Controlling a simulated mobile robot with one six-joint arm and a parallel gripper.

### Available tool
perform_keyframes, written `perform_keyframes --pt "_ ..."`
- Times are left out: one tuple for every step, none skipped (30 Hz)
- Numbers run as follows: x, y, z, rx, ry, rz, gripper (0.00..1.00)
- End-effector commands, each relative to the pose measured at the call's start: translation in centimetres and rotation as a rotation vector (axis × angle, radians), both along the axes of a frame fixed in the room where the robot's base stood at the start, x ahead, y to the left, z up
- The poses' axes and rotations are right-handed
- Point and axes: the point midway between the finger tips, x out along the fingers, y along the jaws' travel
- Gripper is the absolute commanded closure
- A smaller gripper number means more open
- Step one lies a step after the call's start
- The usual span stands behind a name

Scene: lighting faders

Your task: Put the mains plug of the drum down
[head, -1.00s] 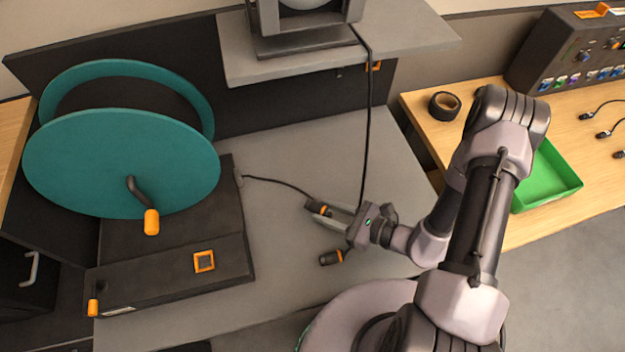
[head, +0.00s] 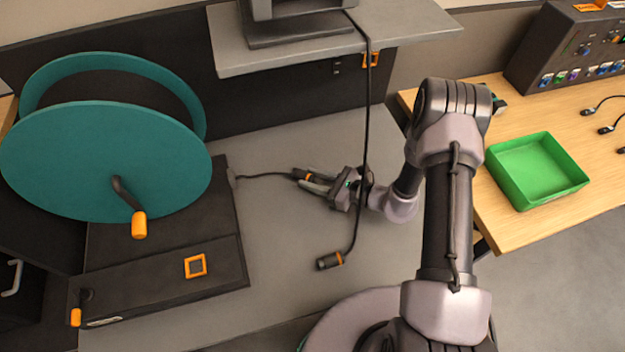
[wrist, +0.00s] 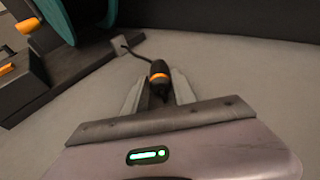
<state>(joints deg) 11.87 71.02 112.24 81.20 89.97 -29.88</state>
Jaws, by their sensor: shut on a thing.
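The drum (head: 105,160) is a large teal reel on a dark base at the left, with an orange-tipped crank. Its thin black cable runs from the base to a black mains plug with an orange band (head: 302,175). My gripper (head: 310,180) is shut on this plug, low over the grey bench top (head: 270,215); I cannot tell whether the plug touches the surface.
A green tray (head: 535,170) and a control desk (head: 570,50) stand on the wooden table. Bench room is clear behind the plug.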

Motion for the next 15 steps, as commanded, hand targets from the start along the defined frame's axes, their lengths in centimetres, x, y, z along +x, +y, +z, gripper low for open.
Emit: perform_keyframes --pt "-0.02 -0.01 0.07 0.000 0.000 0.000 1.00" --pt "-0.01 0.00 0.01 0.000 0.000 0.000 1.00" --pt "-0.02 -0.01 -0.15 0.000 0.000 0.000 1.00" --pt "-0.02 -0.01 -0.29 0.000 0.000 0.000 1.00" --pt "-0.02 0.00 -0.39 0.000 0.000 0.000 1.00" --pt "-0.03 -0.01 -0.52 0.000 0.000 0.000 1.00" --pt "-0.03 -0.01 -0.62 0.000 0.000 0.000 1.00" --pt "-0.04 -0.01 -0.63 0.000 0.000 0.000 0.66" --pt "-0.04 -0.01 -0.53 0.000 0.000 0.000 0.58" --pt "-0.04 -0.01 -0.51 0.000 0.000 0.000 0.52" --pt "-0.04 -0.01 -0.50 0.000 0.000 0.000 0.46" --pt "-0.04 -0.01 -0.49 0.000 0.000 0.000 0.46" --pt "-0.04 -0.01 -0.49 0.000 0.000 0.000 0.46" --pt "-0.04 -0.01 -0.49 0.000 0.000 0.000 0.46" --pt "-0.04 -0.01 -0.49 0.000 0.000 0.000 0.46"
